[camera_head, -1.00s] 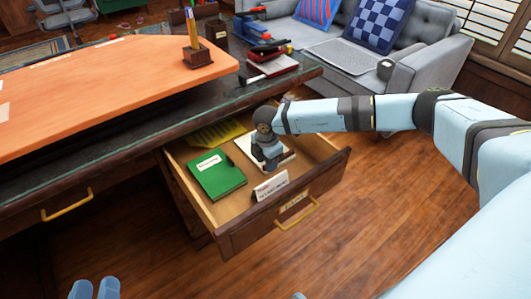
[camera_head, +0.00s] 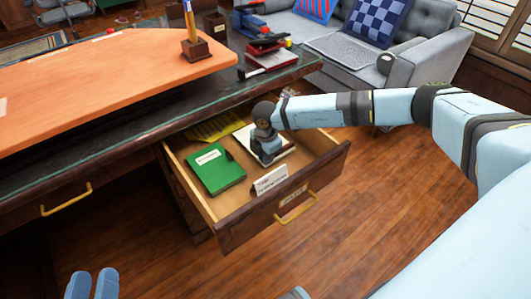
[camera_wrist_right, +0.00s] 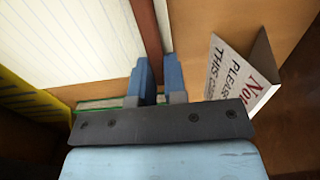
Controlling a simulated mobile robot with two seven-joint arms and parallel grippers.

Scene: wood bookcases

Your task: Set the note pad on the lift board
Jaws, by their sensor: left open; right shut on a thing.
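The note pad is a white ruled pad with a reddish-brown edge, lying in the open drawer; it shows in the head view (camera_head: 286,154) and the wrist view (camera_wrist_right: 70,35). My right gripper (camera_wrist_right: 157,75) is shut on its brown edge. In the head view my right gripper (camera_head: 266,150) points down into the drawer and covers part of the pad. The orange lift board (camera_head: 110,85) lies on the desk, left of and above the drawer. My left gripper (camera_head: 92,284) is open and empty at the bottom left, clear of the desk.
The drawer (camera_head: 252,222) also holds a green book (camera_head: 215,170), a yellow pad (camera_head: 215,127) and a folded sign card (camera_head: 270,180). A pen holder (camera_head: 195,48) stands on the board's right end. A stapler-like red item (camera_head: 266,50) sits on the desk.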

